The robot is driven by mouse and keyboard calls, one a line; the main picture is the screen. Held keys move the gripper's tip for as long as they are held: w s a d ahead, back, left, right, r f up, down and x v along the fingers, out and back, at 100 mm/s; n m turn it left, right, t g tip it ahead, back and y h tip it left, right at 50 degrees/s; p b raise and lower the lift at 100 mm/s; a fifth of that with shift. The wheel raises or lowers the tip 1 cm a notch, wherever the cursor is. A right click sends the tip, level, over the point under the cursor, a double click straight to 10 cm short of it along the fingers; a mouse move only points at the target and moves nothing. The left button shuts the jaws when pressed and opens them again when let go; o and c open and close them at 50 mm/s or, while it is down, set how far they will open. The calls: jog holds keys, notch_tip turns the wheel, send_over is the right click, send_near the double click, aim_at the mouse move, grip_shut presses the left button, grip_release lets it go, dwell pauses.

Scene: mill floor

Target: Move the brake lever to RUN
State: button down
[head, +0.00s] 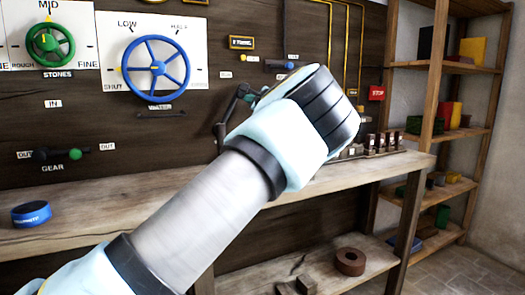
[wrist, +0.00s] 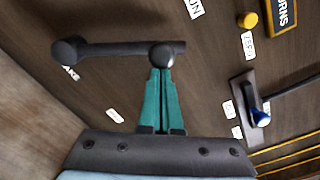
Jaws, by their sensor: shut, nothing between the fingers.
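The brake lever (wrist: 115,48) is a dark bar on the wooden panel, with a round boss at its left end and a rounded grey knob at its right in the wrist view. A cut-off label ending in "AKE" (wrist: 70,73) is beside the left end. A label ending in "UN" (wrist: 194,8) is above and right of the knob. My gripper (wrist: 161,72) has green fingers shut together, with the tips at the knob; I cannot tell whether they touch. In the head view part of the lever (head: 241,93) shows left of my wrist, which hides my fingers.
A blue-knobbed lever (wrist: 262,118) and a yellow knob (wrist: 247,20) are to the right in the wrist view. A blue handwheel (head: 155,70) and a green handwheel (head: 50,45) are on the panel. A wooden bench (head: 100,205) runs below; a shelf (head: 440,65) stands right.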

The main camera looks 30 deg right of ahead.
jog(key=shift+w+a+r+n+b, duration=0.15)
jog(key=shift+a+r+n+b, duration=0.5)
jog(key=shift+a+n+b, duration=0.4)
